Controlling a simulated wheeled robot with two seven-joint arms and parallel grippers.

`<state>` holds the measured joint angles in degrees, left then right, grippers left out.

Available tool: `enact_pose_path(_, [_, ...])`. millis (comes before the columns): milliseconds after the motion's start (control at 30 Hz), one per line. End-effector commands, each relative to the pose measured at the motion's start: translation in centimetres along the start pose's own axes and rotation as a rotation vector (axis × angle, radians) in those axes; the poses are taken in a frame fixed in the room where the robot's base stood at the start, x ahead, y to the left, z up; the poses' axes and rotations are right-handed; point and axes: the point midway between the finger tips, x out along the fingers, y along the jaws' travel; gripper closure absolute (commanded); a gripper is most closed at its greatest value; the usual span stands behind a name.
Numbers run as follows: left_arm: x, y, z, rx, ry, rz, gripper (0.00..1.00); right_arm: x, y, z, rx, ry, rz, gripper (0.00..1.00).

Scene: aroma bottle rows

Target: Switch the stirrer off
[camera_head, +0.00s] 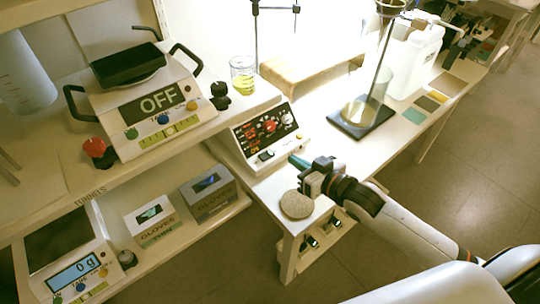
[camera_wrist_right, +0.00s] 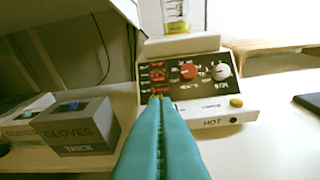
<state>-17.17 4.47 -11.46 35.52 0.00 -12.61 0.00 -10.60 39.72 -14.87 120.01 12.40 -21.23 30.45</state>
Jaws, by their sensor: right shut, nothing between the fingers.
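The stirrer (camera_head: 265,132) is a white box on the bench with a dark sloped panel, a red knob and a pale knob. Its panel (camera_wrist_right: 205,73) faces me in the right wrist view, with lit red displays at left, a yellow button (camera_wrist_right: 236,102) and the word HOT below. A glass beaker with yellow liquid (camera_head: 242,76) stands on top. My right gripper (camera_head: 294,160) is shut and empty, just in front of the panel's lower edge. Its teal fingers (camera_wrist_right: 161,100) cover the panel's lower left part; I cannot tell whether they touch it. My left gripper is not in view.
A round cork mat (camera_head: 296,204) lies below my right gripper. A scale reading OFF (camera_head: 155,100) stands at left. Glove boxes (camera_head: 152,218) sit on the lower shelf. A flask (camera_head: 372,88) stands on a dark plate to the right, with a white jug (camera_head: 415,55) behind.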

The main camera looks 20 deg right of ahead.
Motion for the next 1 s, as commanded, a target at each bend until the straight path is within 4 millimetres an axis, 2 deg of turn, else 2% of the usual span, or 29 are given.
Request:
enact_pose_path(400, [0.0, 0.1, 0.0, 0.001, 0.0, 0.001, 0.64, 0.2, -0.1, 0.4, 0.004, -0.016, 0.01, 1.0])
enact_pose_path(533, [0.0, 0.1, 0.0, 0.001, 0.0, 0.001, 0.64, 1.1, -0.1, 0.5, 0.004, -0.018, 0.01, 1.0])
enact_pose_path(667, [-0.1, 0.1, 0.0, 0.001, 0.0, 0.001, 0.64, 3.1, -0.1, 0.6, 0.003, -0.019, 0.01, 1.0])
enact_pose_path(1000, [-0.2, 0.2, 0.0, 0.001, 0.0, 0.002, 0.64, 10.3, 0.0, 0.7, 0.003, -0.018, 0.011, 1.0])
